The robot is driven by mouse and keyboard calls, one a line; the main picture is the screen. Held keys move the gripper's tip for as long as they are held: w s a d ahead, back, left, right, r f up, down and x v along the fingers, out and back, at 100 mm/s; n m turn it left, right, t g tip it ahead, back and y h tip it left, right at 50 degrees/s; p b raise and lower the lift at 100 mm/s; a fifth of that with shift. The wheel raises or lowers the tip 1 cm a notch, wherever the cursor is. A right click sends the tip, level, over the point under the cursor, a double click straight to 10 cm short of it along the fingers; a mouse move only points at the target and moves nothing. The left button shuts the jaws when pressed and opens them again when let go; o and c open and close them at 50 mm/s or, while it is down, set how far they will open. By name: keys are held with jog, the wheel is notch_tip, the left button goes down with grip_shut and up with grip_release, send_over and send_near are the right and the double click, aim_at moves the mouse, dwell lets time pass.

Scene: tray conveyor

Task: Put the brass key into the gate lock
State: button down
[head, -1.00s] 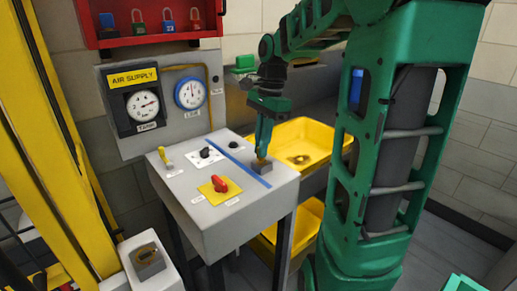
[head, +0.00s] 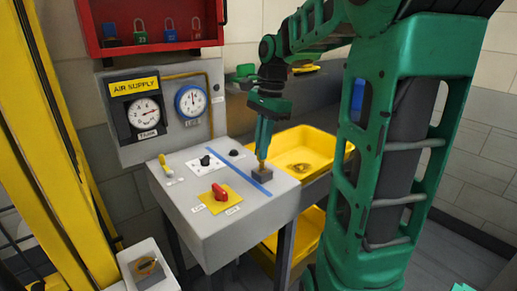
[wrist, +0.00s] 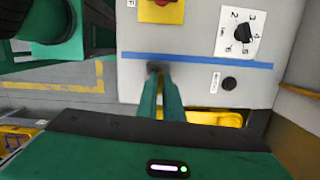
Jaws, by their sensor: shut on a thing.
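My gripper (head: 263,152) is shut on the brass key (head: 262,166), a thin brass piece below the fingertips. It is upright, just above a small grey block (head: 263,175) at the right edge of the grey console. I cannot tell whether its lower end is still in that block. In the wrist view the fingers (wrist: 160,78) reach to the dark block and hide the key. What looks like the gate lock (head: 149,271), a grey block with a round brass face, sits on a pale box at the lower left, well apart from my gripper.
The console (head: 210,238) carries a red knob (head: 219,190), a black knob (head: 205,160) and a blue stripe. Yellow trays (head: 318,145) lie behind and right. Yellow posts (head: 50,130) stand at the left. A gauge panel (head: 200,125) and red padlock cabinet (head: 165,45) are behind.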

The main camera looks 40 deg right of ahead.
jog(key=shift+r, duration=0.1)
jog(key=shift+r, duration=1.85)
